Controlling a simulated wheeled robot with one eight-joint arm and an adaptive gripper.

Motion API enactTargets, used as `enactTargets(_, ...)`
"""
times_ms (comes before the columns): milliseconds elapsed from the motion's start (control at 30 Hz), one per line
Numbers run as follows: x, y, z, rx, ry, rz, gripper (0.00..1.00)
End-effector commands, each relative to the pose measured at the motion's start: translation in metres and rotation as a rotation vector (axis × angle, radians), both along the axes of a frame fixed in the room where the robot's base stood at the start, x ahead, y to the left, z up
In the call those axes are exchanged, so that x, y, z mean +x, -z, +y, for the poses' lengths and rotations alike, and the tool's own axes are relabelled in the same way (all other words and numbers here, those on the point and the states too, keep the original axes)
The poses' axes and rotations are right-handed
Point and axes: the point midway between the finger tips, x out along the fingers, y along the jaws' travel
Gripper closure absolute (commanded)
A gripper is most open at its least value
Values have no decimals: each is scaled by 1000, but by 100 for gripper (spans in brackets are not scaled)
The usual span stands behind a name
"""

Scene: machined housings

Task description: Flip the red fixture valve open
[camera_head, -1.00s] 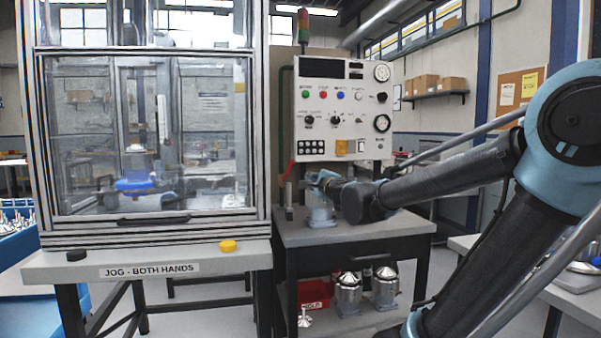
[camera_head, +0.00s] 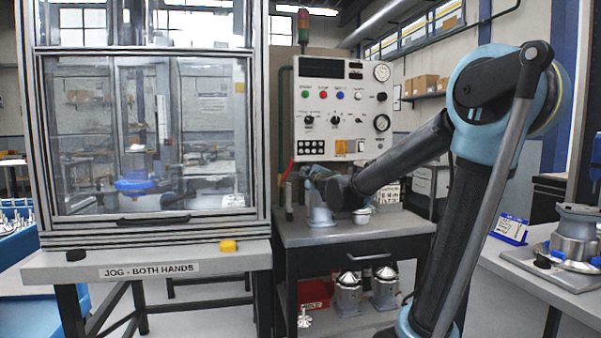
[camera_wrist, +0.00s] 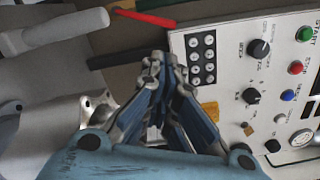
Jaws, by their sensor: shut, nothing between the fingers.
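The red valve lever (camera_head: 289,171) slants upward at the left rear of the fixture table in the head view, just above a grey upright post (camera_head: 289,196). In the wrist view the red lever (camera_wrist: 145,18) lies near the top edge, beyond my fingertips. My gripper (camera_wrist: 160,62) is shut and empty, and its tips appear apart from the lever. In the head view my gripper (camera_head: 311,174) is just right of the lever, above a metal housing (camera_head: 320,212). The valve's body is not clear in either view.
The control panel (camera_head: 343,110) stands behind the table (camera_head: 340,236) and close to the gripper's right in the wrist view (camera_wrist: 255,80). A glass-fronted cabinet (camera_head: 150,130) borders the left. A small metal pot (camera_head: 362,214) stands right of the housing.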

Motion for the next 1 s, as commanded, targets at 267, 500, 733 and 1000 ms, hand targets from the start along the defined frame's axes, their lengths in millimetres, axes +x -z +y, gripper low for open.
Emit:
enactTargets(267, 33, -1, 11, 0, 0, 0, 100)
enactTargets(500, 62, -1, 21, -1, 0, 1, 100)
enactTargets(733, 89, -2, 30, 0, 0, 1, 100)
enactTargets(1000, 108, -2, 37, 0, 0, 1, 100)
